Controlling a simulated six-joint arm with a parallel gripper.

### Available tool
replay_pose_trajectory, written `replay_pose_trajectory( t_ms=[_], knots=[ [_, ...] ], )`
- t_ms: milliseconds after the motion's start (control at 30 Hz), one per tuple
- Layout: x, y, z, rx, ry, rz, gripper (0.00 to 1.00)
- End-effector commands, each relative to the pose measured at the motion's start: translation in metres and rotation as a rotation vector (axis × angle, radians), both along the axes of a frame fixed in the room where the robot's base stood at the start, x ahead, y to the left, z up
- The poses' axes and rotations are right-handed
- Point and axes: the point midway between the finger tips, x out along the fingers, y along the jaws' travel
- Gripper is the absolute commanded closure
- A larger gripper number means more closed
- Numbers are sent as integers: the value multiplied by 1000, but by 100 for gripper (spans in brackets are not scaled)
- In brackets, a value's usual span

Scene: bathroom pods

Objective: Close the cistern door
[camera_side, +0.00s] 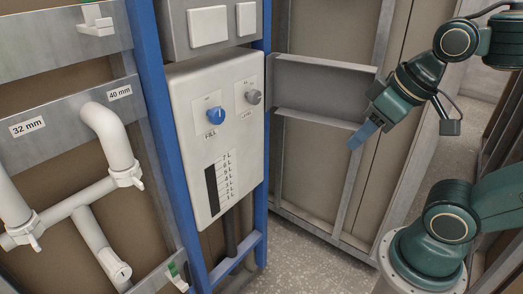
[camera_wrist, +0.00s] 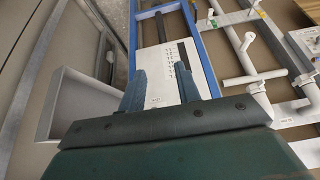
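The cistern (camera_side: 235,140) has a pale front panel with a blue FILL knob (camera_side: 216,115), a grey level knob (camera_side: 254,97) and a litre scale. A grey flanged panel (camera_side: 325,85), which looks like the cistern door, stands out from its right edge, swung open. In the wrist view the door (camera_wrist: 85,105) is left of my fingers, and the cistern panel (camera_wrist: 155,62) shows behind and between them. My gripper (camera_side: 362,135) is near the door's free end, pointing down-left. In the wrist view its two blue fingers (camera_wrist: 160,88) are apart with nothing between them. Contact with the door cannot be told.
A blue upright frame (camera_side: 160,120) borders the cistern. White pipes (camera_side: 95,195) and grey rails are at the left. A metal-framed wall (camera_side: 310,170) stands behind the door. Speckled floor (camera_side: 300,255) shows below, with free space between cistern and gripper.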

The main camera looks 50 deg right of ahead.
Motion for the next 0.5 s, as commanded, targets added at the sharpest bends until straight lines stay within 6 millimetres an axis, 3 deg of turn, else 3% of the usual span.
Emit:
replay_pose_trajectory(
  t_ms=[267, 500],
  knots=[
    [26, -21, 25, 39, 56, -173, 67],
    [62, -62, 56, 101, 133, -435, 67]
  ],
)
